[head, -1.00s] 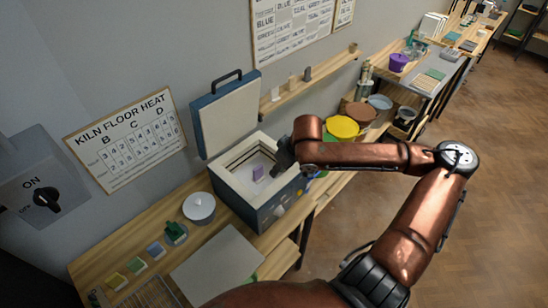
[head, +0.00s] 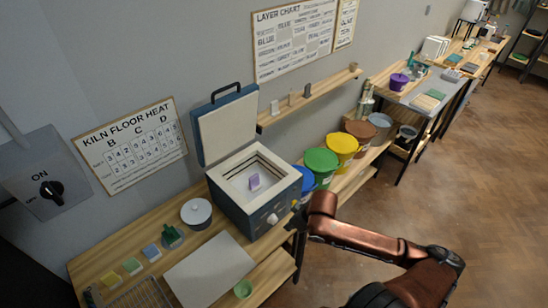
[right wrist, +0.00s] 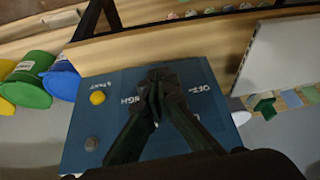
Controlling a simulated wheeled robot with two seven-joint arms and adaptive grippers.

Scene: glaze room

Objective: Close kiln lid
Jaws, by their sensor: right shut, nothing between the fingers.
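The blue kiln (head: 245,215) stands on the wooden bench. Its lid (head: 228,125) is open, raised up and back towards the wall, with a dark handle (head: 226,92) on its top edge. My left gripper is not in view.
A narrow wall shelf (head: 310,98) runs just right of the lid. A wall switch (head: 50,188) reads ON.

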